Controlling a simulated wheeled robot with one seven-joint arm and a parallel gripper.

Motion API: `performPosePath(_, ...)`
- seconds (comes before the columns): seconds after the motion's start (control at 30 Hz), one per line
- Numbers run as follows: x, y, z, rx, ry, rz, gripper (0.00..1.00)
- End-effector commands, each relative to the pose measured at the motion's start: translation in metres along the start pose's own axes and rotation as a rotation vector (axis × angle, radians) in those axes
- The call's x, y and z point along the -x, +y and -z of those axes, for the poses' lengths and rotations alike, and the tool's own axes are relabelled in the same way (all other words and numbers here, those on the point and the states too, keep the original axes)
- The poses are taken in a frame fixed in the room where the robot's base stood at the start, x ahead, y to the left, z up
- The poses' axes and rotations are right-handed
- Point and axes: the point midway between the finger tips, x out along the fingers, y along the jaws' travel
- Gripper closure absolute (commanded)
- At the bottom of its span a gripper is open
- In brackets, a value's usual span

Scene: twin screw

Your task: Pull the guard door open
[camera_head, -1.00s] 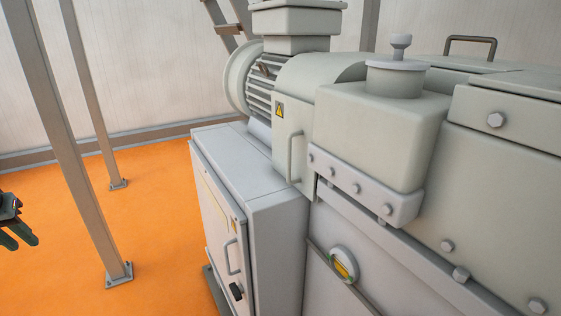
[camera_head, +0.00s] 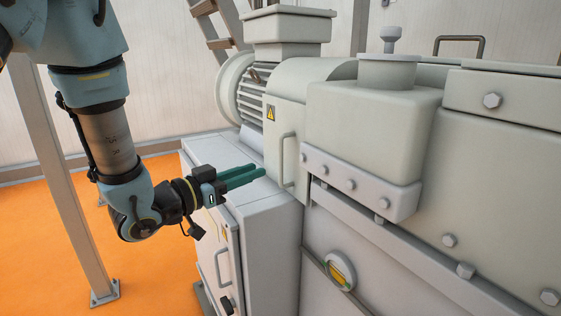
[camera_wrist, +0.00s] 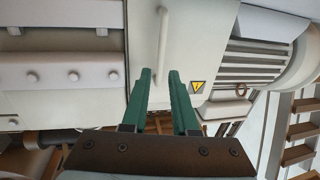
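The guard door (camera_head: 272,150) is a pale panel with a yellow warning triangle, flush with the machine beside the finned motor. Its upright bar handle (camera_head: 282,160) is on the right side of the panel. My gripper (camera_head: 262,171) has green fingers pointing at the handle from the left, with a small gap before it in the head view. In the wrist view my gripper (camera_wrist: 160,75) is open, and the handle (camera_wrist: 162,40) lines up with the space between the fingertips. Whether the handle's near end is between the fingers I cannot tell.
A grey cabinet (camera_head: 270,222) with its own handle (camera_head: 222,268) stands below my gripper. A bolted housing (camera_head: 365,150) juts out right of the door. A steel post (camera_head: 75,215) stands at left on the open orange floor (camera_head: 35,250).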

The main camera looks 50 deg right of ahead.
Motion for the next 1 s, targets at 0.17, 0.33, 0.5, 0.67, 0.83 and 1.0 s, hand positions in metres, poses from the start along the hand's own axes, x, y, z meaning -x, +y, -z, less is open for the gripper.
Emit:
performPosePath(0.17, -0.033, 0.001, 0.003, -0.002, -0.001, -0.003, 0.73)
performPosePath(0.33, -0.064, 0.0, 0.002, -0.001, -0.001, 0.0, 0.73)
performPosePath(0.5, -0.085, 0.0, 0.001, -0.002, -0.002, 0.002, 0.73)
performPosePath(0.67, -0.093, -0.001, 0.001, -0.001, -0.001, 0.003, 0.73)
performPosePath(0.83, -0.094, -0.001, 0.0, -0.001, -0.001, 0.004, 0.73)
performPosePath(1.0, -0.094, -0.001, 0.0, -0.001, -0.001, 0.004, 0.81)
